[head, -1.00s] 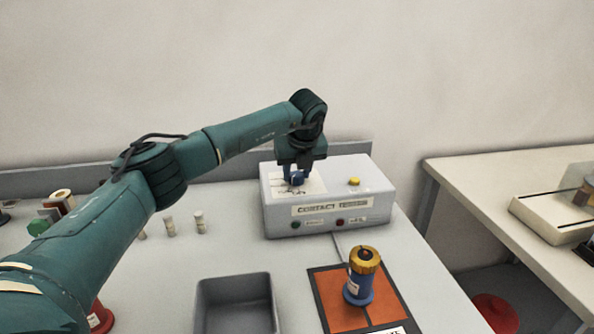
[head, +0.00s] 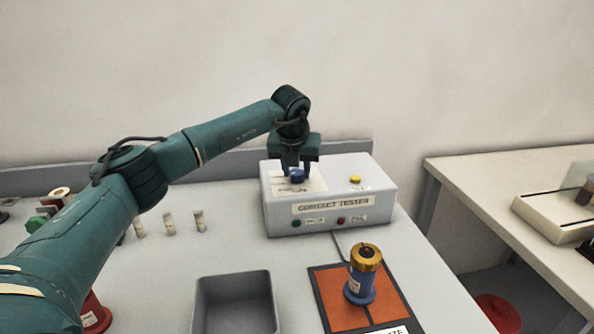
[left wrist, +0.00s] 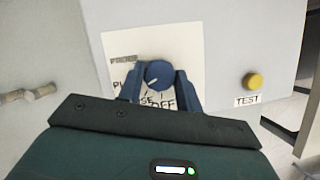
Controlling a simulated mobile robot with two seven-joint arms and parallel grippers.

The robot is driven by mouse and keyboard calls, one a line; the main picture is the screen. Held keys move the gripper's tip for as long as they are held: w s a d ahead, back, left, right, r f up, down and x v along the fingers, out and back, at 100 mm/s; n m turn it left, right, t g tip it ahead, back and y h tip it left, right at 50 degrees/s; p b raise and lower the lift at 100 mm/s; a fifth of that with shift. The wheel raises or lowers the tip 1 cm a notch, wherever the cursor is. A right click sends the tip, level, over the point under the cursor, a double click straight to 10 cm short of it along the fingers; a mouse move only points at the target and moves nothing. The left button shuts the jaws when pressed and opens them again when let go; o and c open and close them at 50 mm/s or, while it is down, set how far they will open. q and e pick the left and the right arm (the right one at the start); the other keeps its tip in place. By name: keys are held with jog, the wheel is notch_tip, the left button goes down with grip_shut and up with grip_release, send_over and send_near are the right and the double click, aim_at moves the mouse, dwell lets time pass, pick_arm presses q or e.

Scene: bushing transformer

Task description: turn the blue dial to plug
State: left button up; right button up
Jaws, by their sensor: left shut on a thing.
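The blue dial (head: 297,175) sits on top of the grey contact tester (head: 328,222), on a white label plate. In the left wrist view the dial (left wrist: 158,74) shows a light pointer line, running toward the lower left. Printed words around it include PROBE, a partly hidden word starting with PL, and OFF. My left gripper (head: 298,172) points down at the dial; in the left wrist view its two fingers (left wrist: 160,88) stand on either side of the dial, shut on it. The right gripper is not in view.
A yellow TEST button (head: 355,179) is on the tester's top, right of the dial. In front are a grey tray (head: 236,276) and an orange mat (head: 390,304) bearing a blue bushing with a gold top (head: 362,280). Several small cylinders stand left of the tester.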

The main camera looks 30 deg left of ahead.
pick_arm(q)
jog(key=shift+a+m+h, duration=0.1)
jog(key=shift+m+h, duration=0.5)
jog(key=shift+m, duration=0.9)
jog(key=o, duration=1)
jog(key=shift+r, duration=0.15)
jog(key=b+v, duration=0.1)
jog(key=v, duration=1.2)
jog(key=shift+s+b, duration=0.2)
jog(key=shift+b, duration=0.1)
